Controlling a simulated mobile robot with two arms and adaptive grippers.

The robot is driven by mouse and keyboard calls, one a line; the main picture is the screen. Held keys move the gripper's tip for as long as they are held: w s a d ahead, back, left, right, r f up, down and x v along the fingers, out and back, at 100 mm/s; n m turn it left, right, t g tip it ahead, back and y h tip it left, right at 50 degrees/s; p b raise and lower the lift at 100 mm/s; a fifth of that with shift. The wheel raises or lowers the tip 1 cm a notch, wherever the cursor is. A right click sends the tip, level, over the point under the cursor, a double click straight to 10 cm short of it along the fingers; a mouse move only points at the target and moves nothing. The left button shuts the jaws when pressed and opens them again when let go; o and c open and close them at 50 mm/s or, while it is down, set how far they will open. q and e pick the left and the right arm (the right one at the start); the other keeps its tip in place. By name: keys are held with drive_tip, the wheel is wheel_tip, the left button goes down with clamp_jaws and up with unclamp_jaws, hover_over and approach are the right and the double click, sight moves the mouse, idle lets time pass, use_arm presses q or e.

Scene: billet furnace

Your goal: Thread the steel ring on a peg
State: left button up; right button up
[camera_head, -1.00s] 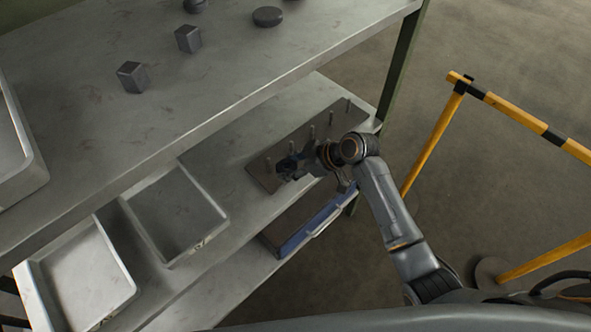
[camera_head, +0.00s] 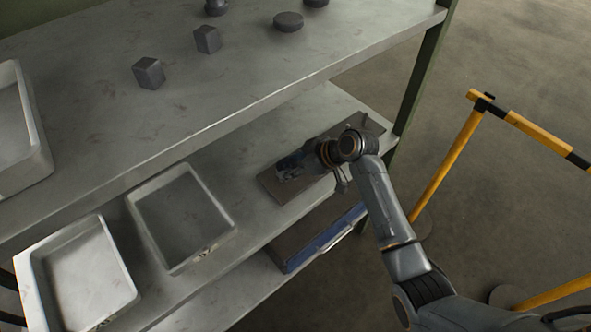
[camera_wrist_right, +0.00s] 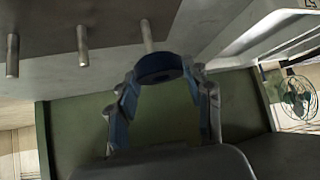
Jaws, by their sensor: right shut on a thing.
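The steel ring (camera_wrist_right: 160,68) is a dark, thick ring, held between the fingertips of my right gripper (camera_wrist_right: 163,82) in the right wrist view. In the head view my right gripper (camera_head: 288,167) is over the near left part of the peg board (camera_head: 277,190). The board is a dark plate on the lower shelf. In the wrist view several upright pegs stand on it, such as a middle one (camera_wrist_right: 82,45) and one right by the ring (camera_wrist_right: 147,35). That peg's end meets the ring's edge in the picture; I cannot tell whether it enters the hole. My left gripper is out of view.
On the upper shelf (camera_head: 190,110) lie dark cubes (camera_head: 149,73) and a disc (camera_head: 288,22). Two grey trays (camera_head: 226,217) sit left on the lower shelf. A blue-edged tray (camera_head: 325,236) is below the board. A yellow barrier (camera_head: 450,160) stands right.

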sight(284, 161)
drive_tip(key=shift+w+a+b, duration=0.45)
drive_tip(key=shift+w+b, duration=0.1)
drive_tip(key=shift+w, duration=0.1)
drive_tip(key=shift+w+a+b, duration=0.45)
drive_tip(key=shift+w+b, duration=0.05)
drive_tip(key=shift+w, duration=0.1)
drive_tip(key=shift+f+b, duration=0.7)
drive_tip(key=shift+f, duration=0.55)
drive_tip(key=shift+f, duration=0.1)
drive_tip(key=o, duration=1.6)
drive_tip(key=shift+s, duration=0.1)
drive_tip(key=shift+f, duration=0.1)
drive_tip(key=shift+d, duration=0.1)
